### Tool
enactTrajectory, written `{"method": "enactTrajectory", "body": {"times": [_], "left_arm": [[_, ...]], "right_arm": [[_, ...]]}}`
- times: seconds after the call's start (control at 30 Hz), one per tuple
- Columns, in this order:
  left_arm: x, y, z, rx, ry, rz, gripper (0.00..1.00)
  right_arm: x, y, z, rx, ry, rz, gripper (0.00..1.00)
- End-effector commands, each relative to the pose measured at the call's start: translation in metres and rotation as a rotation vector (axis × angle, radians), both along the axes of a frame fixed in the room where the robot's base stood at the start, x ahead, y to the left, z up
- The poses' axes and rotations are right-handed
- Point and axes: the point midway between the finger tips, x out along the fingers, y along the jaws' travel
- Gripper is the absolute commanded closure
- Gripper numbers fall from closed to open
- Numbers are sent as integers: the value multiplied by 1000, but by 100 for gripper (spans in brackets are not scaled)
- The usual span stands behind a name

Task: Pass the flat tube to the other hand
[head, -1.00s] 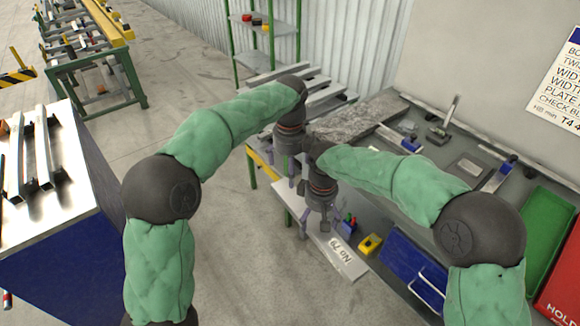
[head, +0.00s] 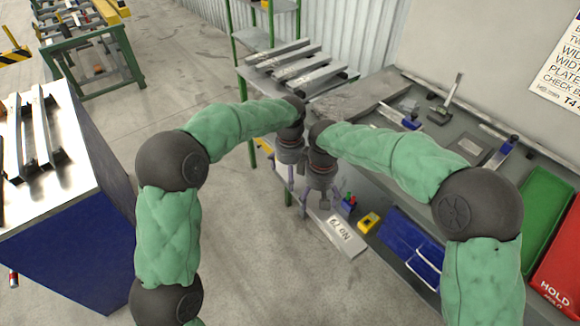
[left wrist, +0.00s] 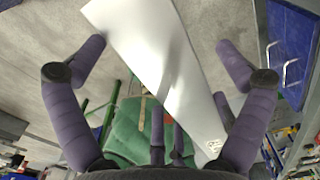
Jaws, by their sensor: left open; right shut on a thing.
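The flat tube (head: 345,243) is a pale, flat, straight piece marked "No 79" near its lower end. In the head view it slants down and right below the grippers. In the left wrist view it shows as a broad silvery face (left wrist: 150,45) between the spread purple fingers, running out of the top. My left gripper (head: 292,185) is open above the tube's upper part. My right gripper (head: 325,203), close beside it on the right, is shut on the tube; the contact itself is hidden. Whether the left fingers touch the tube cannot be told.
A grey worktable (head: 455,165) with tools runs along the right. A yellow box (head: 369,222) is near the tube. Metal bars lie on a left bench (head: 75,190).

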Motion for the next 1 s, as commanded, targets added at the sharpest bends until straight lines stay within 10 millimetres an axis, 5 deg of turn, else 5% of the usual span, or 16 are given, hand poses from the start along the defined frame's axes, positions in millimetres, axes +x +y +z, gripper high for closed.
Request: {"method": "enactTrajectory", "body": {"times": [0.3, 0.6, 0.67, 0.83, 1.0], "left_arm": [[0, 1, -8, 3, 4, -2, 3], [-1, 0, -10, 5, 6, -3, 87], [-1, 0, -10, 5, 6, -3, 100], [0, 0, -7, 3, 4, -2, 100], [0, 0, -6, 2, 3, -1, 56]], "right_arm": [[3, 1, 8, 8, -14, -2, 76], [4, 1, 10, 10, -17, -2, 75], [4, 1, 10, 10, -17, -3, 82], [3, 1, 7, 7, -12, -2, 86], [2, 1, 6, 6, -11, -2, 86]]}}
